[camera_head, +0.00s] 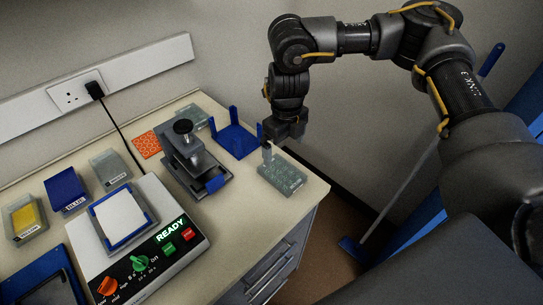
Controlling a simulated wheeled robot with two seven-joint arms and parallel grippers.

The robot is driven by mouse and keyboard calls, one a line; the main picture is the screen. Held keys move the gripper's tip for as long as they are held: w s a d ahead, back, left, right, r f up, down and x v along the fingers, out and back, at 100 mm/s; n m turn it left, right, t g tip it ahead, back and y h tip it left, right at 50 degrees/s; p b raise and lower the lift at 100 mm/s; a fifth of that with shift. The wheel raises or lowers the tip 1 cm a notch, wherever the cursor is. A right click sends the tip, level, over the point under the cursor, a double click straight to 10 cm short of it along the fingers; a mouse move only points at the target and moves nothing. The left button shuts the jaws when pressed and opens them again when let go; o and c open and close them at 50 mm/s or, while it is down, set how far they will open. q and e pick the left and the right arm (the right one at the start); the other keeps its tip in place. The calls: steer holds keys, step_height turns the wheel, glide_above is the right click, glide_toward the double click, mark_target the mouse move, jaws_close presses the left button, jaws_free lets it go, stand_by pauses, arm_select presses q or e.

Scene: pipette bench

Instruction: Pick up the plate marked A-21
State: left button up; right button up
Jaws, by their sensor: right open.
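A clear, greenish well plate (282,174) lies on the bench near its right front corner. Any marking on it is too small to read. Another similar plate (195,117) lies at the back, partly hidden behind the grey press; its marking cannot be read either. My right gripper (268,150) is open and points down at the rear left end of the front plate. From this view I cannot tell whether its fingers touch the plate. My left gripper is not in view.
A blue holder with upright posts (237,140) stands behind the front plate. A grey press (194,162) stands left of it. A white device reading READY (179,262), several small boxes and an orange mat (146,144) are further left. The bench edge is close on the right.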

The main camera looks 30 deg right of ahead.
mark_target(285, 175)
steer(key=s+f, duration=0.2)
steer(key=s, duration=0.1)
steer(key=w+f, duration=0.2)
steer(key=f, duration=0.1)
steer(key=shift+f+p, duration=0.15)
steer(key=shift+p, duration=0.15)
steer(key=shift+s, duration=0.25)
steer(key=shift+s+f+p, duration=0.2)
steer(key=shift+f+p, duration=0.05)
steer(key=shift+p, duration=0.05)
steer(key=f, duration=0.3)
steer(key=shift+w+d+f+p, duration=0.15)
steer(key=shift+w+f+p, duration=0.2)
steer(key=shift+f, duration=0.35)
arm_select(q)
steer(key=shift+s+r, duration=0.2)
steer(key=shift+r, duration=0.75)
arm_select(e)
steer(key=shift+s+r, duration=0.1)
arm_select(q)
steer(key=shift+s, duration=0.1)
arm_select(e)
steer(key=c, duration=1)
